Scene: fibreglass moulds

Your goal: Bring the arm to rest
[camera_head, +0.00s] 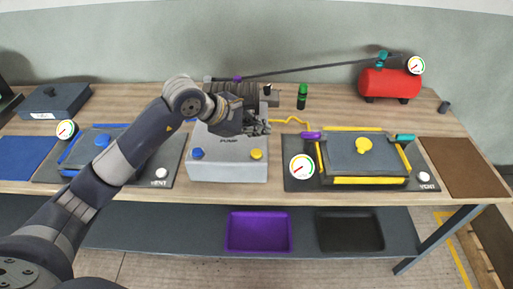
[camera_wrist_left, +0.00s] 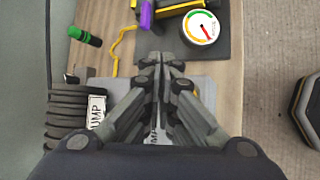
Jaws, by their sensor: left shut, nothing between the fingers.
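My left arm reaches in from the lower left in the head view. Its gripper (camera_head: 262,127) is over the right rear part of the grey pump box (camera_head: 228,171). In the left wrist view the gripper (camera_wrist_left: 160,61) has its fingers together with nothing between them. The pump label shows under and beside the fingers. Part of the pump is hidden behind the gripper. My right gripper is in neither view.
A yellow-edged mould (camera_head: 355,158) with a gauge (camera_head: 302,166) lies right of the pump. A blue-edged mould (camera_head: 95,148) is partly behind my arm. A green bottle (camera_head: 302,97) and red tank (camera_head: 390,84) stand behind. Purple (camera_head: 258,247) and black trays sit on the lower shelf.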

